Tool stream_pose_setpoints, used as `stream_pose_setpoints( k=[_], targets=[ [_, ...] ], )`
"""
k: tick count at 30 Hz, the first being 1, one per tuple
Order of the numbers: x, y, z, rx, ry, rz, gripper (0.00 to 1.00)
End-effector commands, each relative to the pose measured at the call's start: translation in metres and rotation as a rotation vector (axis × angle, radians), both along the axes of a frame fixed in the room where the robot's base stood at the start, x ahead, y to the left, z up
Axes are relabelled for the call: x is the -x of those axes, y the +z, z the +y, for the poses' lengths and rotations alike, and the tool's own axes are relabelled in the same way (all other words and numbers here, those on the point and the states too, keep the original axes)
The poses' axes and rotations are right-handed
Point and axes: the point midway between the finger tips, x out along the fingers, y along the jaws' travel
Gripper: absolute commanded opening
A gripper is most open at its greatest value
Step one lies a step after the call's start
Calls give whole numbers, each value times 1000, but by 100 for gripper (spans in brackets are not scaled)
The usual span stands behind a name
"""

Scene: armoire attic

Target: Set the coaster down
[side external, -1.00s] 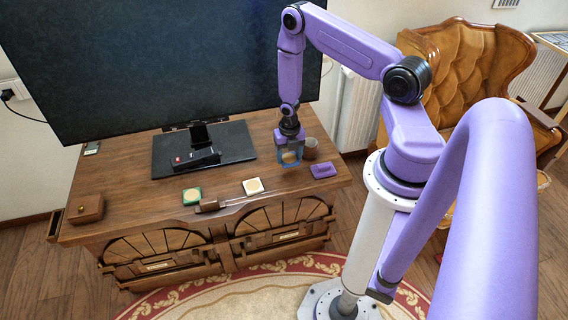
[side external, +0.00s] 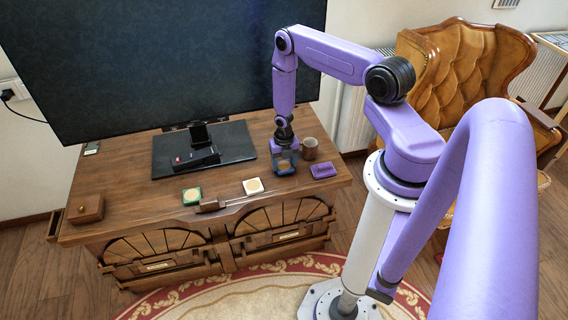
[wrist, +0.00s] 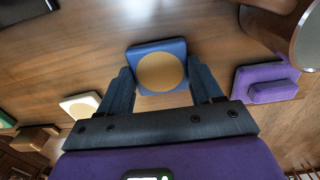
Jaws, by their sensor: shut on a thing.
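A blue square coaster with a tan round centre (wrist: 162,70) sits between the fingertips of my gripper (wrist: 162,86) in the wrist view. The fingers are shut on its two sides. In the side view my gripper (side external: 285,167) points down over the right part of the wooden cabinet top (side external: 135,200), with the blue coaster (side external: 285,165) at its tips. The coaster is low, close to the wood; I cannot tell whether it touches.
A white coaster (side external: 253,186) and a green one (side external: 192,195) lie to the left, near a wooden-handled tool (side external: 209,205). A purple block-like object (side external: 323,170) is to the right. A brown cup (side external: 310,148) stands behind. The television base (side external: 165,160) is at left.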

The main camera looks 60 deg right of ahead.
Motion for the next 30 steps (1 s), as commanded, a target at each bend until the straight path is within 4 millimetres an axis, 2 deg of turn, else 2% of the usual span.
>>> stream_pose_setpoints(
  k=[14, 15, 16, 17, 26, 30],
  targets=[
    [0, -7, 0, 0, 0, 0, 35],
    [0, -7, 0, 0, 0, 0, 78],
    [0, -7, 0, 0, 0, 0, 88],
    [0, -7, 0, 0, 0, 0, 90],
    [0, -6, 0, 1, 0, -1, 90],
    [-1, 3, 0, 1, 1, -2, 90]
  ],
)
